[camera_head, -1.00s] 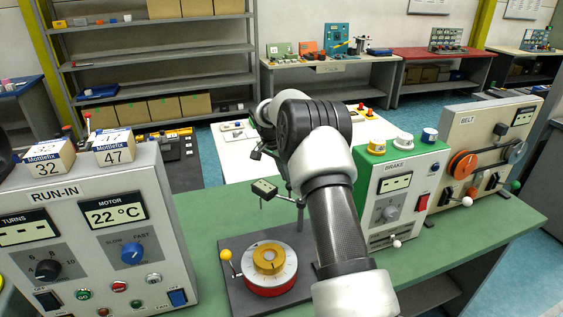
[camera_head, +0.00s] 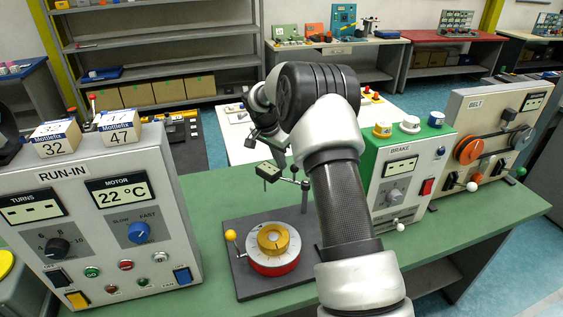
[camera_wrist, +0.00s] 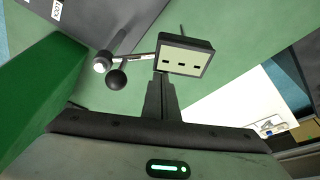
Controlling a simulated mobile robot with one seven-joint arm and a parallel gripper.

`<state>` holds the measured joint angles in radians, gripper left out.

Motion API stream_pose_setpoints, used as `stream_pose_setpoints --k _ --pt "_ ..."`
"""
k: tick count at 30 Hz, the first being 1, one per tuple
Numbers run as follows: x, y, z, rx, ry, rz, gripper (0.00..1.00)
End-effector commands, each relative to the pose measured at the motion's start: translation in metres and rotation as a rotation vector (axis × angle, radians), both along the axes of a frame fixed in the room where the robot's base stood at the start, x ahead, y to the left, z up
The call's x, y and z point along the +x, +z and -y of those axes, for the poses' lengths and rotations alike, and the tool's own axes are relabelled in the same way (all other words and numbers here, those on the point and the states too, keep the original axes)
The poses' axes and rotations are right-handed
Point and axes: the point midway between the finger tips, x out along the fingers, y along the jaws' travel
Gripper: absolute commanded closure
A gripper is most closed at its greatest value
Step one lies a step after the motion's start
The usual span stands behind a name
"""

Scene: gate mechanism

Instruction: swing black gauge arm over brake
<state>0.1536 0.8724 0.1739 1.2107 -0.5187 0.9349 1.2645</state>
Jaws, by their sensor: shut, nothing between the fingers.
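The gauge arm is a thin rod on a dark post (camera_head: 304,197), carrying a small black gauge box (camera_head: 268,171) with a pale display. The box hangs behind and above the round brake (camera_head: 273,262), which has a red base, white dial and yellow ring on a dark plate. In the wrist view the gauge box (camera_wrist: 186,56) faces me, with a black ball knob (camera_wrist: 117,79) and a silver pivot beside it. My gripper (camera_wrist: 160,77) is shut and empty, its fingertips just below the box; I cannot tell whether they touch.
A yellow ball handle (camera_head: 230,235) stands at the plate's left. The RUN-IN panel (camera_head: 60,220) is on the left; the green-sided BRAKE box (camera_head: 400,180) and BELT unit (camera_head: 480,130) are on the right. The green bench (camera_head: 205,225) is clear left of the plate.

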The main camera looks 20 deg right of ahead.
Motion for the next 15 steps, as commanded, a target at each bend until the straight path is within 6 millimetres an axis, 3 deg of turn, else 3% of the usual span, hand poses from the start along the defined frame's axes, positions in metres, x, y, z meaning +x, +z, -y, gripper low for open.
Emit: stream_pose_setpoints --k 8,15 --pt "-0.007 -0.002 -0.008 -0.001 0.099 -0.001 1.00" --pt "-0.021 -0.003 -0.022 -0.001 0.297 0.001 1.00"
